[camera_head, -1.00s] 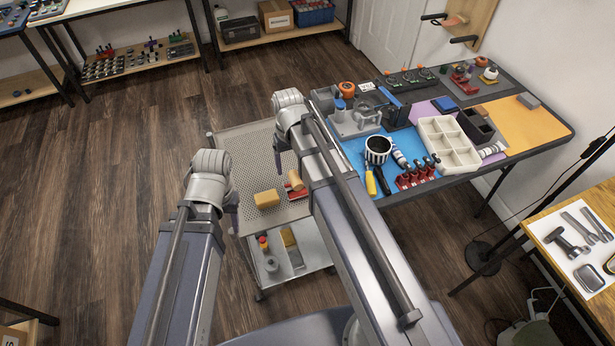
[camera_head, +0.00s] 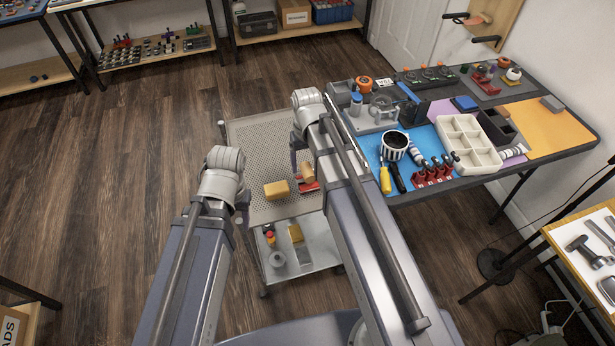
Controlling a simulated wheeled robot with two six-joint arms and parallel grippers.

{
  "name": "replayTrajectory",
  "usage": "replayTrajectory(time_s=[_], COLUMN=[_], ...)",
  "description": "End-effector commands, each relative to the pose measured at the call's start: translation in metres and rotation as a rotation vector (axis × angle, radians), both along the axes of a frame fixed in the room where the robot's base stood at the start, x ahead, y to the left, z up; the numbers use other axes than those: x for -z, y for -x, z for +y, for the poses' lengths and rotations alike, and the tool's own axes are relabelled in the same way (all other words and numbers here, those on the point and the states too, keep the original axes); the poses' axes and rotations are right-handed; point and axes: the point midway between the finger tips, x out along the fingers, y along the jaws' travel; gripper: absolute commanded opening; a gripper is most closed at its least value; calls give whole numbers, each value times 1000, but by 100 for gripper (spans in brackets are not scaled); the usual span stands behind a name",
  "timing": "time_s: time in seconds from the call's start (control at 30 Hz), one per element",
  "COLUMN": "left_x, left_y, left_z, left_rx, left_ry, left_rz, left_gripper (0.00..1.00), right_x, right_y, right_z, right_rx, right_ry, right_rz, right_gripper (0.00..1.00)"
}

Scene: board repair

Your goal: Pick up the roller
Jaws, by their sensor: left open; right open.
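The roller (camera_head: 308,172) appears to be the tan cylinder with a red part on the top shelf of the perforated cart (camera_head: 262,140). My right arm partly covers its right side. My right gripper (camera_head: 299,158) hangs just above and left of the roller; it is open and seems not to touch it. My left gripper (camera_head: 243,212) is open at the cart's left edge, mostly hidden behind my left arm, and apart from the roller.
A yellow block (camera_head: 277,189) lies left of the roller. The lower shelf (camera_head: 318,252) holds a few small items. Floor left of the cart is clear.

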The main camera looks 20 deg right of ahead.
Motion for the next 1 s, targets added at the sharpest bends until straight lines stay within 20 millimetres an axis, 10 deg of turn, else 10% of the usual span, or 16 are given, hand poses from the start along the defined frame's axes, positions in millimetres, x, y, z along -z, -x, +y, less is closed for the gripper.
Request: replayTrajectory(time_s=[0.5,1.0], left_x=[32,32], left_y=[0,0], left_z=[0,0], left_rx=[0,0], left_ry=[0,0], left_rz=[0,0], left_gripper=[50,50], right_x=[32,32], right_y=[-1,-1], right_z=[-2,-2], right_rx=[0,0], right_ry=[0,0], right_rz=[0,0], right_gripper=[79,24])
